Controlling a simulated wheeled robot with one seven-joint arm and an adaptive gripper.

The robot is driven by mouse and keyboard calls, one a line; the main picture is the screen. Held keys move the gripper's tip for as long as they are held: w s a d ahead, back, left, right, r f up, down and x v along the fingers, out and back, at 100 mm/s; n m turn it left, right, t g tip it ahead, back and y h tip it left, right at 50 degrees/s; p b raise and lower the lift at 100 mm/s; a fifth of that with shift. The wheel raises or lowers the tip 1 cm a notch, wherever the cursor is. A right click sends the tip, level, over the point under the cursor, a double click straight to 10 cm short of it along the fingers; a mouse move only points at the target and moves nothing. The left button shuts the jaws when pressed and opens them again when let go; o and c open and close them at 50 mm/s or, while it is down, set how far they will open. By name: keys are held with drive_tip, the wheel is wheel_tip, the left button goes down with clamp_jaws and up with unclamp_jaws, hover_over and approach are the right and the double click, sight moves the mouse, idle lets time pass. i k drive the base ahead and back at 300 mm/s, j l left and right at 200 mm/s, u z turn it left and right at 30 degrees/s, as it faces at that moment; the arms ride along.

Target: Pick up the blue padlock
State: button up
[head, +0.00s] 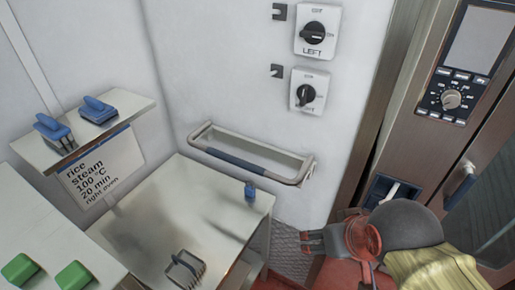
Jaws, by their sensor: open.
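A small blue object that looks like the blue padlock (250,191) stands on the light table (160,215), near its far right corner. It is too small for me to make out its shackle. My gripper (308,242) is at the lower right, beyond the table's right edge, with its dark fingers pointing left. It is open, and nothing shows between the fingers. It is apart from the padlock, to its right and lower in the picture. My arm hides part of the floor and the cabinet base.
A blue-gripped rail (250,160) juts from the wall behind the table. Two switches, the upper (317,31) marked LEFT, are above it. A shelf (130,106) with two blue items is at left. A metal rack-like object (185,269) lies on the table. An oven (470,120) stands right.

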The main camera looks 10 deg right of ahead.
sight(249, 191)
drive_tip(key=i+z, duration=0.25)
drive_tip(key=i, duration=0.2)
drive_tip(key=i+j+z, duration=0.2)
drive_tip(key=i, duration=0.3)
